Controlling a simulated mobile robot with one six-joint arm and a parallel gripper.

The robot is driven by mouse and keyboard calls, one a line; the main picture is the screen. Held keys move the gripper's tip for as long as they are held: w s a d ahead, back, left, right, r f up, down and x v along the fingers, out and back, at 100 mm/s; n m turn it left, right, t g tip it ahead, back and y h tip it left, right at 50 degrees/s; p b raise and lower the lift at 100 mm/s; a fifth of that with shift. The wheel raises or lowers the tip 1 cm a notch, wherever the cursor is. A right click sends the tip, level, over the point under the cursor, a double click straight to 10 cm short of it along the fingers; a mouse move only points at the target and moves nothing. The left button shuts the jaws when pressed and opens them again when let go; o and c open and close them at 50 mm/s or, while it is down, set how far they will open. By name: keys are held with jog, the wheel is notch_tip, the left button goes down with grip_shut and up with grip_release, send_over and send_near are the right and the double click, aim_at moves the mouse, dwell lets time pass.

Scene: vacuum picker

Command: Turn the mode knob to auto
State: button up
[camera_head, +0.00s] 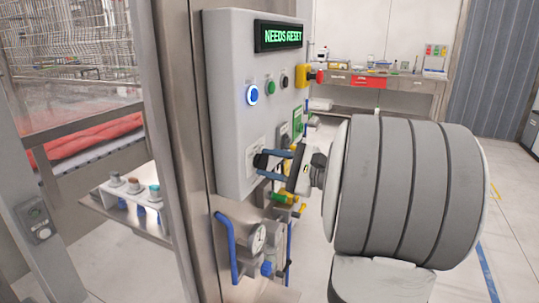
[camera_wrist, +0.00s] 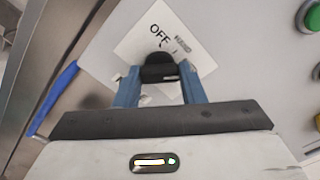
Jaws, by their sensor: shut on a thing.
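The black mode knob (camera_wrist: 160,62) sits on a white label plate (camera_wrist: 135,40) in the wrist view. In the head view my gripper (camera_head: 262,163) reaches from the right to the lower part of the grey control panel (camera_head: 225,110). The knob's pointer direction cannot be told.
The panel's display (camera_head: 280,36) reads "NEEDS RESET". A lit blue button (camera_head: 252,95), a green button (camera_head: 270,87) and a black control (camera_head: 285,80) sit above the knob. A gauge (camera_head: 257,238) and blue tube (camera_head: 224,243) are below. A metal post (camera_head: 175,120) stands left.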

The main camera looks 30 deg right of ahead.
jog(key=shift+m+p, duration=0.4)
jog(key=shift+m, duration=0.1)
jog(key=shift+f, duration=0.15)
jog(key=o, duration=1)
jog(key=v, duration=0.7)
jog(key=shift+s+d, duration=0.25)
jog(key=shift+s, duration=0.1)
